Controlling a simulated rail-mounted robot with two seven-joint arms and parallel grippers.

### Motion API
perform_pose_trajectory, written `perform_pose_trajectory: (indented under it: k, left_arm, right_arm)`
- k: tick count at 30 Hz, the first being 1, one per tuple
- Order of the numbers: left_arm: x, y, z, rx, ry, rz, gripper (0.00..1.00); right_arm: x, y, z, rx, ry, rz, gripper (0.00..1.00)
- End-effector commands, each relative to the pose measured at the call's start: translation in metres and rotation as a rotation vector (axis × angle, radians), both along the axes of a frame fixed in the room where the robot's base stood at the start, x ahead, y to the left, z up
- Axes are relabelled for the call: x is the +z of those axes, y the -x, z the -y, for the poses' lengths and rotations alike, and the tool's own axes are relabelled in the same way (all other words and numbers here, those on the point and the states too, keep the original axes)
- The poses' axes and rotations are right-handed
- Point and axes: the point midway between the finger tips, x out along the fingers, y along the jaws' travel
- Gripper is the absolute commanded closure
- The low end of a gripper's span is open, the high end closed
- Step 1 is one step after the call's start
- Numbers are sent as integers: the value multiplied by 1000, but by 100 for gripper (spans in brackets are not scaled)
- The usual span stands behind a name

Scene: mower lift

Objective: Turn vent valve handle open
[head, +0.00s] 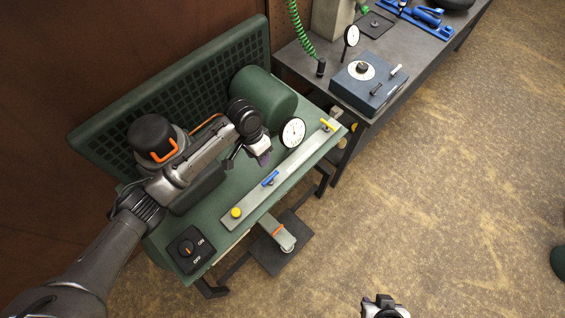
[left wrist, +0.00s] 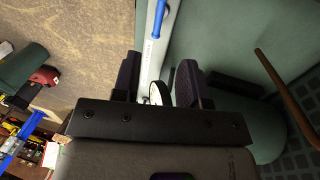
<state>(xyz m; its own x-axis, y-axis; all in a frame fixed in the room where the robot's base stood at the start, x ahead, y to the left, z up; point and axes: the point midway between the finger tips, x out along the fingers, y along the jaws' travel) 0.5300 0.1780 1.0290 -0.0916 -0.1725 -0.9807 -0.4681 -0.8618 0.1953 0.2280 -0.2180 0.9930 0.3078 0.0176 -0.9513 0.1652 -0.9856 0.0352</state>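A grey valve strip (head: 300,155) lies along the front of the green machine's top. It carries a blue lever handle (head: 270,178) near its middle, a yellow handle (head: 328,125) at its far end and a yellow knob (head: 236,213) at its near end. I cannot tell from labels which is the vent valve. My left gripper (head: 259,153) hangs over the machine, behind the strip and apart from the handles. In the left wrist view its fingers (left wrist: 158,80) are apart and empty, with the blue handle (left wrist: 159,20) beyond them. My right gripper (head: 383,304) is at the bottom edge, away from the machine.
A white-faced gauge (head: 292,132) stands close to my left gripper. A green cylinder (head: 264,94) and a mesh panel (head: 190,85) stand behind. An ON/OFF switch (head: 188,250) is at the near end.

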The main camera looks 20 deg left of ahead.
Motion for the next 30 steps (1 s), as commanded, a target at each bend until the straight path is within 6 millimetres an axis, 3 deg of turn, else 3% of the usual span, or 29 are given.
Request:
perform_pose_trajectory:
  k: [7, 21, 30]
  left_arm:
    - [-17, 2, 3, 0, -1, -3, 60]
    - [-99, 10, 18, 0, 0, -4, 60]
    - [-129, 12, 23, 0, -1, 0, 60]
  right_arm:
    - [-2, 0, 0, 0, -1, -1, 65]
    - [-8, 0, 0, 0, 0, -1, 65]
    - [-11, 0, 0, 0, 0, -1, 65]
